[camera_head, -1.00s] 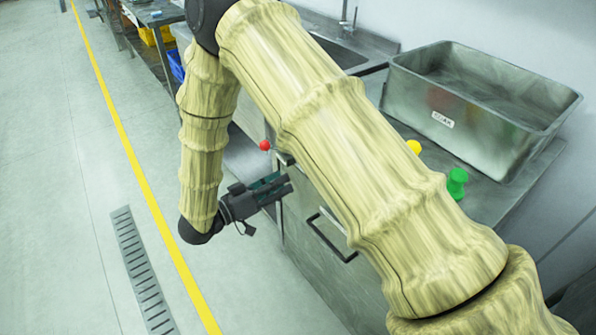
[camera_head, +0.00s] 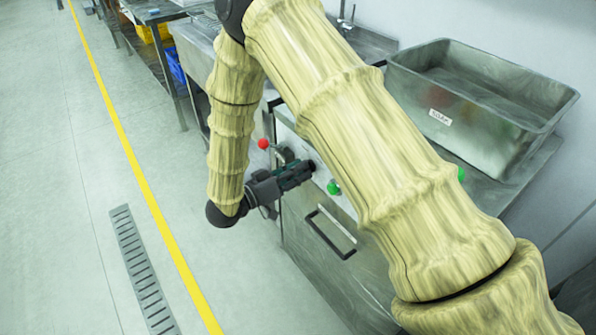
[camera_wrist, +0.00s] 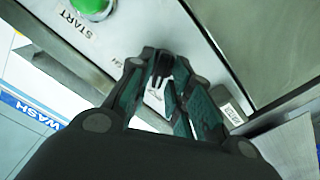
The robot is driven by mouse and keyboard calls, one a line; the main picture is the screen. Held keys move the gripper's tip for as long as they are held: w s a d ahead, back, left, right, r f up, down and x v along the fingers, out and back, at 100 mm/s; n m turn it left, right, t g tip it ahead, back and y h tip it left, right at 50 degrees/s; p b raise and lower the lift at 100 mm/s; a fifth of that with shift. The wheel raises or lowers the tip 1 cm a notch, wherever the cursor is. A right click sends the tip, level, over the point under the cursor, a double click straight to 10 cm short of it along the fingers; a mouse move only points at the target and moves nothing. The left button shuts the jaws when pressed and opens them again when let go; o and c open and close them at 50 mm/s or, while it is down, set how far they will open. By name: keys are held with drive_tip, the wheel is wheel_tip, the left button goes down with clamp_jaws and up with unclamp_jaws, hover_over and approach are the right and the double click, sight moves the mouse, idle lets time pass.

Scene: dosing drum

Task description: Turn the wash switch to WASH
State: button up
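The wash switch looks like a small dark knob (camera_wrist: 162,66) on the pale front panel (camera_wrist: 190,28), seen between my fingertips in the wrist view. My fingers partly cover it, so its pointing direction is not clear. My gripper (camera_wrist: 162,75) has one finger on each side of the knob, and whether they touch it cannot be told. In the head view my gripper (camera_head: 300,172) reaches to the panel, left of a green button (camera_head: 333,188). The green START button also shows in the wrist view (camera_wrist: 92,6). A blue-and-white WASH label (camera_wrist: 32,112) is at the left.
A red ball-shaped knob (camera_head: 263,143) stands left of my gripper. A black drawer handle (camera_head: 330,235) lies below the panel. A metal basin (camera_head: 480,100) stands on the counter, with a green object (camera_head: 461,174) partly behind my arm.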

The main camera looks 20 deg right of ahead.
clamp_jaws()
drive_tip(key=shift+m, duration=0.3)
drive_tip(key=shift+s+m+b, duration=0.15)
drive_tip(key=shift+m+b, duration=1.05)
drive_tip(key=shift+m, duration=4.5)
drive_tip(key=o, duration=0.5)
unclamp_jaws()
